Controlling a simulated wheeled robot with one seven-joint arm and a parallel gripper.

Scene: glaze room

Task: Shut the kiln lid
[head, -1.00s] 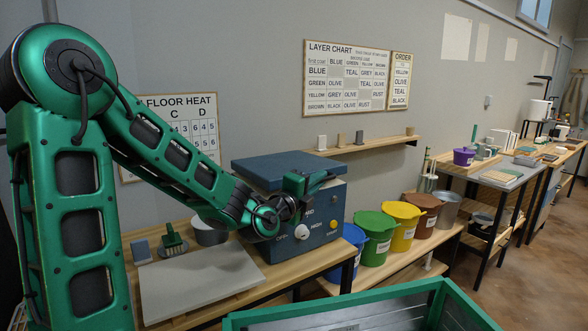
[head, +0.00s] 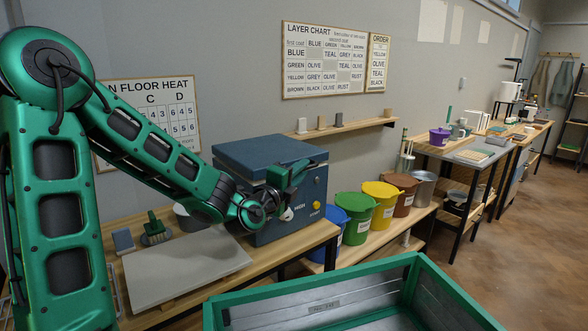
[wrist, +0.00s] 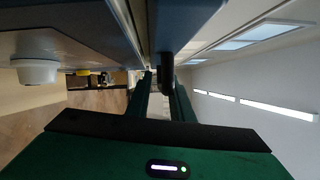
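The blue kiln (head: 314,188) stands on the wooden bench. Its flat lid (head: 268,149) lies level or nearly level on top; from here I cannot tell whether a thin gap is left. My gripper (head: 290,176) is at the kiln's front, just below the lid's front edge. In the wrist view, which is turned sideways, the gripper's two fingers (wrist: 163,98) stand apart on either side of a dark handle (wrist: 167,72) by the lid (wrist: 185,22). I see no clear grip on it. The white dial (wrist: 36,70) is on the kiln's front.
A grey board (head: 185,268), a green brush (head: 155,230) and a grey block (head: 123,240) are on the bench left of the kiln. Several coloured buckets (head: 357,222) stand on a low shelf to its right. A green-rimmed crate (head: 350,277) is in front.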

